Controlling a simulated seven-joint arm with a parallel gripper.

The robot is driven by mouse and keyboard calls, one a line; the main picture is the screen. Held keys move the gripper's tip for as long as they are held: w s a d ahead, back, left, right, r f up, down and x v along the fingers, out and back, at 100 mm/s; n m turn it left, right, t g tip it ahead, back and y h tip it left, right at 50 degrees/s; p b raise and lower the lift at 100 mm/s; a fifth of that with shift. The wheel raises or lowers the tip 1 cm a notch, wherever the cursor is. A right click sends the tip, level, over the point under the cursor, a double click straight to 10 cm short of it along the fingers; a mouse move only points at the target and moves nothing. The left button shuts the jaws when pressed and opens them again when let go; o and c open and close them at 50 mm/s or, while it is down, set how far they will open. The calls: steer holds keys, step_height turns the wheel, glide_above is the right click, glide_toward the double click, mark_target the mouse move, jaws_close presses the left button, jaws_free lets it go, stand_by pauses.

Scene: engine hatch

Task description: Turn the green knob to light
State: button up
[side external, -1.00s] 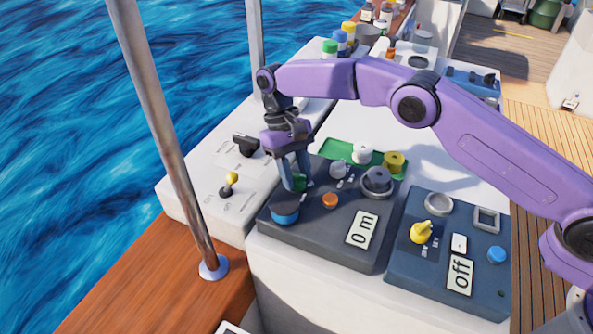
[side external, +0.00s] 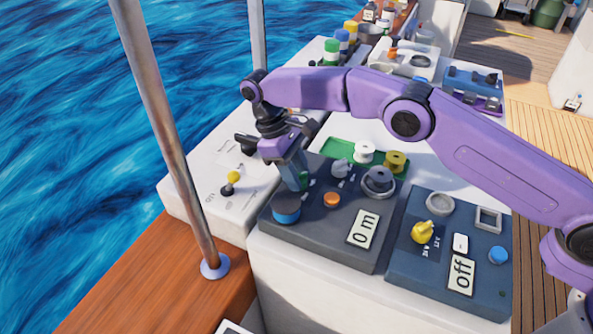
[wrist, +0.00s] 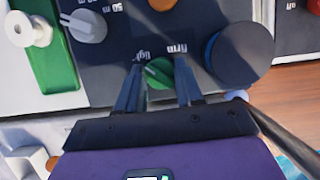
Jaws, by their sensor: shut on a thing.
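The green knob (wrist: 159,72) sits on the dark grey panel (side external: 318,240) between the printed words "light" on its left and "firm" on its right in the wrist view. A pale mark on the knob seems to lean toward the "light" side. My gripper (wrist: 158,78) is shut on the knob, with one finger on each side of it. In the side external view my gripper (side external: 301,183) reaches down at a slant, and its fingers mostly hide the knob.
A large blue knob (side external: 286,209) stands close beside my fingers. An orange button (side external: 332,199), a grey knob (side external: 342,168) and a display reading "0 m" (side external: 363,229) share the panel. A blue panel with a yellow knob (side external: 422,232) is to the right. A metal pole (side external: 165,140) rises at left.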

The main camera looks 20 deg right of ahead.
mark_target(302, 180)
stand_by(0.3)
steer(key=o, duration=1)
step_height(302, 180, up, 4)
steer(key=shift+f, duration=0.25)
steer(key=shift+s+d+r, duration=0.4)
steer(key=shift+s+r, duration=0.2)
steer(key=shift+r, duration=0.1)
steer(key=shift+s+d+r, duration=1.25)
steer(key=shift+s+r, duration=0.1)
steer(key=shift+s, duration=0.35)
steer(key=shift+s+d+r, duration=1.25)
steer(key=shift+s+r, duration=0.15)
steer(key=shift+s, duration=0.25)
steer(key=shift+s+d+r, duration=1.25)
steer(key=shift+s+r, duration=0.1)
steer(key=shift+s, duration=0.35)
